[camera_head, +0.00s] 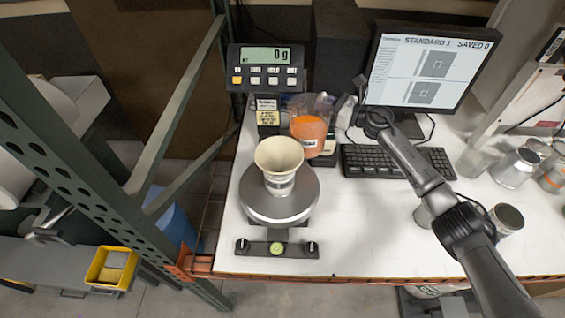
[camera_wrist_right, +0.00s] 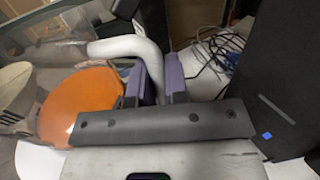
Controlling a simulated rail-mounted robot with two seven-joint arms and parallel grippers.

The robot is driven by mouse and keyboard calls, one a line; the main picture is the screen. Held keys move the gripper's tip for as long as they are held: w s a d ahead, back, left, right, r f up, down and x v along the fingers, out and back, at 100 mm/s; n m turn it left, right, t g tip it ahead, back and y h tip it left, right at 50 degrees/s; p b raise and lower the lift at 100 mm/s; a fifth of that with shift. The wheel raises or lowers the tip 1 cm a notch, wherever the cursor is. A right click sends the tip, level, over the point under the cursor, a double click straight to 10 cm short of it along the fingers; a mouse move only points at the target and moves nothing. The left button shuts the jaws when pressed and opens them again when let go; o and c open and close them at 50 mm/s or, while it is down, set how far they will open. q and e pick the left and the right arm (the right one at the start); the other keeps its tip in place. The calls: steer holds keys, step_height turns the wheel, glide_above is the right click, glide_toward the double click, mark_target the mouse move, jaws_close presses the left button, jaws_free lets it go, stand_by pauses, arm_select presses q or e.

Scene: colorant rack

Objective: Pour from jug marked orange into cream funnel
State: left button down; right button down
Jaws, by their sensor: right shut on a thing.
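The clear jug (camera_head: 312,128) with orange liquid is held up behind and slightly right of the cream funnel (camera_head: 279,158). The funnel sits upright on a can on the round scale plate (camera_head: 280,204). My right gripper (camera_head: 357,98) is shut on the jug's handle. In the right wrist view, the purple-padded fingers of my right gripper (camera_wrist_right: 160,82) close around the pale handle (camera_wrist_right: 128,47). Orange liquid fills the lower part of the jug (camera_wrist_right: 82,104) there. My left gripper is not in view.
The scale display (camera_head: 265,67) reads 0 g behind the plate. A keyboard (camera_head: 375,163) and monitor (camera_head: 428,68) stand to the right. Several metal cans (camera_head: 514,168) are at the right. A green post (camera_head: 95,185) rises at left.

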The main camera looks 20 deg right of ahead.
steer(key=r+n+p, duration=0.1)
steer(key=r+p, duration=0.1)
steer(key=r, duration=0.1)
steer(key=s+a+r+n+p, duration=0.1)
steer(key=r+p, duration=0.1)
steer(key=r, duration=0.1)
steer(key=r+n+p, duration=0.1)
steer(key=r+p, duration=0.1)
steer(key=r, duration=0.1)
steer(key=shift+s+a+r+n+p, duration=0.1)
steer(key=shift+s+a+n+p, duration=0.2)
steer(key=shift+a+p, duration=0.1)
steer(key=a+r+n+p, duration=0.1)
steer(key=s+a+r+n+p, duration=0.1)
steer(key=r+p, duration=0.1)
steer(key=s+a+r+n+p, duration=0.1)
steer(key=p, duration=0.1)
steer(key=shift+s+r+n, duration=0.1)
steer(key=shift+r+n, duration=0.15)
steer(key=shift+n, duration=0.15)
steer(key=shift+a, duration=0.1)
steer(key=shift+s+a+r+n+p, duration=0.2)
steer(key=shift+n+p, duration=0.1)
steer(key=shift+p, duration=0.1)
steer(key=shift+s+a+r, duration=0.1)
steer(key=shift+s, duration=0.05)
stand_by(0.5)
steer(key=shift+a+n, duration=0.1)
steer(key=shift+n, duration=0.3)
